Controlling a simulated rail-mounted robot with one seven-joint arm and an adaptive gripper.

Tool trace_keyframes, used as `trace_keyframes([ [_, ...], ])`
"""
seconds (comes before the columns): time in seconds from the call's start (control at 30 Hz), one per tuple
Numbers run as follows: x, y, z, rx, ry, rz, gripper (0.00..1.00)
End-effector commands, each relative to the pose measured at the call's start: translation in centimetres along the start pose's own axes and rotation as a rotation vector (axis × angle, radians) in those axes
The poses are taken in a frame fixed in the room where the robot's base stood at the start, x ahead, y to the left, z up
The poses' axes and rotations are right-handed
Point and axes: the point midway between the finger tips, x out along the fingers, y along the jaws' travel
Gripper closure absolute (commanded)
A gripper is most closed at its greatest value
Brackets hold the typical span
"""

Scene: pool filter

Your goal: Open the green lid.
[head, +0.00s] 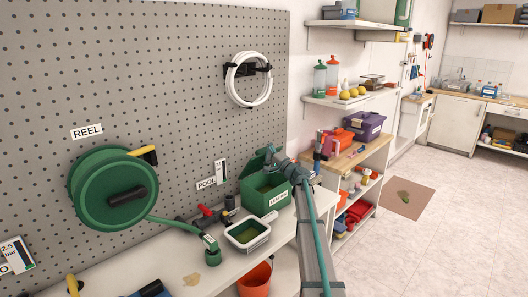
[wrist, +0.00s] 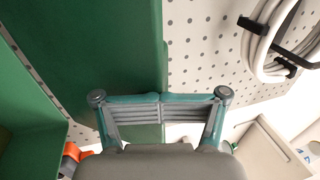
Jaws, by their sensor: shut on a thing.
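The green box (head: 266,198) stands on the white bench against the pegboard, with a white label on its front. Its green lid (head: 252,164) is raised and tilted up at the back, so the box mouth is open. In the wrist view the lid (wrist: 110,50) is a large dark green panel on the left and centre. My gripper (head: 273,158) is at the lid's right edge. In the wrist view my gripper (wrist: 160,108) is shut on the lid's edge. Its fingers hide part of that edge.
A grey-white tray (head: 265,237) sits in front of the box. A red-handled valve (head: 207,211) is left of it. A green hose reel (head: 112,190) and a white hose coil (head: 249,80) hang on the pegboard. A wooden-topped shelf unit (head: 352,158) stands right. The floor at right is mostly clear.

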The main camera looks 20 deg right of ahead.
Motion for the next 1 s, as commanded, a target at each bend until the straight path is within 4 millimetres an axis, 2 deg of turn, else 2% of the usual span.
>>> trace_keyframes([
  [0.03,0.2,0.7,0.2,-0.002,-0.003,0.008,1.00],
  [0.17,0.0,0.7,0.2,-0.001,-0.003,0.008,1.00],
  [0.37,-1.3,1.4,0.5,-0.001,-0.005,0.007,1.00],
  [0.57,-4.1,2.3,0.9,-0.001,-0.008,0.002,1.00],
  [0.8,-9.0,3.3,0.7,0.000,-0.005,0.000,1.00],
  [1.0,-11.8,4.2,0.6,0.001,-0.005,-0.002,1.00],
])
